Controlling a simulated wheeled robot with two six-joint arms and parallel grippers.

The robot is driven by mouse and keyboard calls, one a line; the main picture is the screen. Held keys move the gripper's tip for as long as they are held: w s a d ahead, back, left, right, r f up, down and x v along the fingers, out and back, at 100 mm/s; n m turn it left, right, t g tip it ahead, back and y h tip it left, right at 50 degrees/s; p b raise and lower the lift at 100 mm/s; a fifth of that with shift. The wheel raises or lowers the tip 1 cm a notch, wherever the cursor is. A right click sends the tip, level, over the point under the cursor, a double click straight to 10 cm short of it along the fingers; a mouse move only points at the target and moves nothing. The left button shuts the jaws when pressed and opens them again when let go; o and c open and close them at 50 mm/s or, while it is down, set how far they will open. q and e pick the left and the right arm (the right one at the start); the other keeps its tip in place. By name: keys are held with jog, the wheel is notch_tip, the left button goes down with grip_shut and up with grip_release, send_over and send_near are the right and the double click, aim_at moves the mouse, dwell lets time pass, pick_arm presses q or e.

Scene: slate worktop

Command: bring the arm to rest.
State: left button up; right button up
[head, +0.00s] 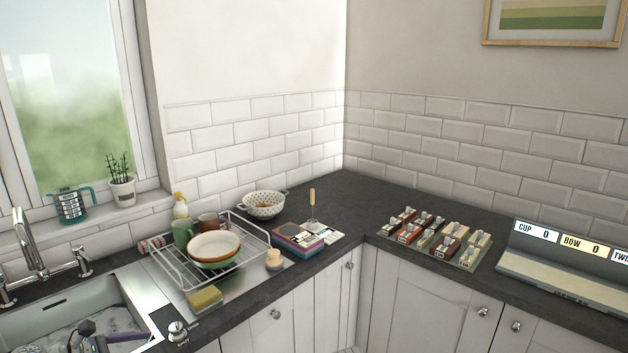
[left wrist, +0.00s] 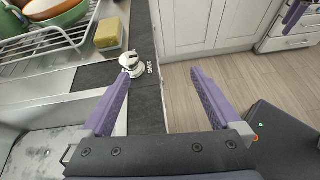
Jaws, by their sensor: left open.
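My left gripper (head: 104,338) is at the bottom left of the head view, low over the sink. In the left wrist view my left gripper (left wrist: 160,76) has its two purple fingers spread wide with nothing between them. The worktop edge and the floor show beyond the gap. A round metal knob (left wrist: 129,61) marked SHUT shows by the left fingertip; I cannot tell whether they touch. The same knob (head: 177,331) is right of the sink in the head view.
The sink (head: 62,309) holds greyish water or suds. A wire dish rack (head: 177,273) with a bowl and mugs stands behind the yellow sponge (head: 205,299). A tap (head: 27,240) rises behind the sink. The worktop corner (head: 345,208) is clear.

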pick_arm(q)
jog(key=d+f+m+g+y, duration=0.1)
jog(key=d+f+m+g, duration=0.1)
jog(key=d+m, duration=0.35)
jog(key=d+f+m+g+p, duration=0.1)
jog(key=d+f+m+g, duration=0.2)
jog(key=d, duration=0.5)
jog(key=d+f+m+g+y, duration=0.1)
jog(key=d+f+m+g, duration=0.1)
jog(key=d+m, duration=0.35)
jog(key=s+d+f+m+g+y, duration=0.1)
jog(key=s+d+m+y, duration=0.3)
jog(key=d+m, duration=0.4)
jog(key=s+d+f+m+g+y+p, duration=0.1)
jog(key=s+d+m+y, duration=0.3)
jog(key=d+m, duration=0.4)
jog(key=shift+s+d+f+m+g, duration=0.35)
jog(key=shift+d+f+g, duration=0.1)
jog(key=shift+d, duration=0.1)
